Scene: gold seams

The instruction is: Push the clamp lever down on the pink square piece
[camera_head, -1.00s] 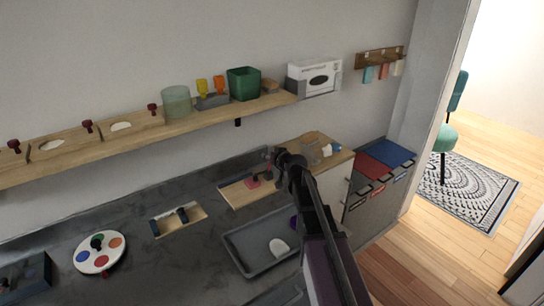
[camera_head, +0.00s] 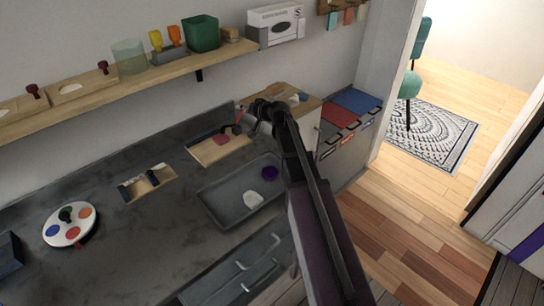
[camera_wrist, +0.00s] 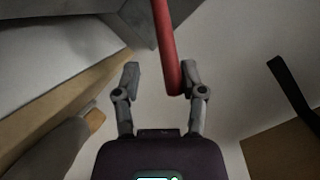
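The pink piece (camera_head: 221,140) lies on a light wooden board (camera_head: 207,154) on the dark counter, in the head view. A dark clamp with a red part (camera_head: 237,129) stands at the board's right end, partly hidden by my gripper (camera_head: 246,118). In the wrist view my gripper (camera_wrist: 160,76) is open, its two grey fingers apart. A red bar (camera_wrist: 168,45), seemingly the clamp lever, comes down from the top between the fingers, close to the right finger. I cannot tell whether they touch. The pink piece is not recognisable in the wrist view.
A grey tray (camera_head: 217,206) with a white piece (camera_head: 253,199) and a purple piece (camera_head: 269,173) lies in front of the board. A shelf (camera_head: 120,86) runs above. The left counter holds a colour disc (camera_head: 68,226).

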